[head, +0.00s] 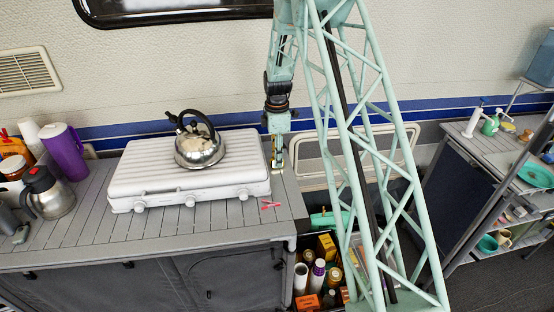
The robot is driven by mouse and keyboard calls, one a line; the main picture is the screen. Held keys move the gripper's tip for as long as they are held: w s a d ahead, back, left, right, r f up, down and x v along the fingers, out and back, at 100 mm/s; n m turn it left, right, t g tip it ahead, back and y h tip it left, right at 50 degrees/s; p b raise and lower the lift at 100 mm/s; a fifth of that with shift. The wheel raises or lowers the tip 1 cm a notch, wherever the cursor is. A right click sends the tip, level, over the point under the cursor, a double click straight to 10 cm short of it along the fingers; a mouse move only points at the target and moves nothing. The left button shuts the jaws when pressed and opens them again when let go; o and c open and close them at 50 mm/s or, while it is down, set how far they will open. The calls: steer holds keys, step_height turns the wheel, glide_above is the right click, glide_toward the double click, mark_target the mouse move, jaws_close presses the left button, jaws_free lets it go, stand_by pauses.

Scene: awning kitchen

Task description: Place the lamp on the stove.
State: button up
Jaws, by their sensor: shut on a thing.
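The stove (150,172) is a white, closed, ribbed box with knobs along its front, standing on the grey slatted counter. A shiny kettle with a black handle stands on its right half; the left half of its top is bare. My gripper (278,158) points down just beyond the stove's right edge, above the counter's right end. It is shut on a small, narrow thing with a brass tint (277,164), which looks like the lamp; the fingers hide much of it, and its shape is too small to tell.
The kettle (200,148) is close to my gripper on the left. A red-pink item (270,205) lies on the counter. A purple pitcher (64,152) and steel jug (47,195) stand left of the stove. Bottles and boxes fill a low crate right of the counter.

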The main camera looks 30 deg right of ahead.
steer(key=shift+f, duration=0.25)
steer(key=o, duration=0.9)
steer(key=shift+r, duration=0.15)
steer(key=shift+r+p, duration=0.65)
steer(key=shift+r, duration=5.4)
steer(key=shift+r, duration=0.1)
